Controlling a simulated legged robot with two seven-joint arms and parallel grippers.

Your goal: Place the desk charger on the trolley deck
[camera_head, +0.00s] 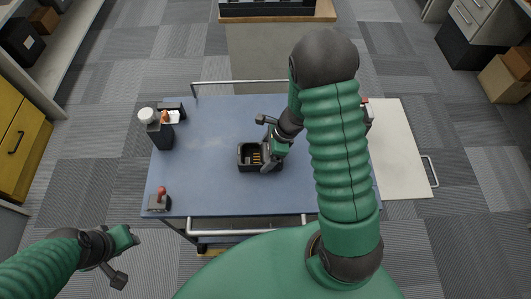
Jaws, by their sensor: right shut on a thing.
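The desk charger (246,168) is a small black open-topped block with yellowish contacts inside. It is at the middle of the blue trolley deck (215,125); whether it rests on the deck or hangs just above it, I cannot tell. My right gripper (268,160) is shut on the charger's right side, and my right arm hides part of the deck's right side. My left gripper (127,258) is off the deck at the lower left, away from the charger. Its jaw opening is too small to judge.
A black item with a white top (160,130) stands at the deck's left edge, near other small items. A small device with a red knob (159,201) is at the front left corner. A pale board (403,150) lies to the right. Yellow cabinets (18,145) stand far left.

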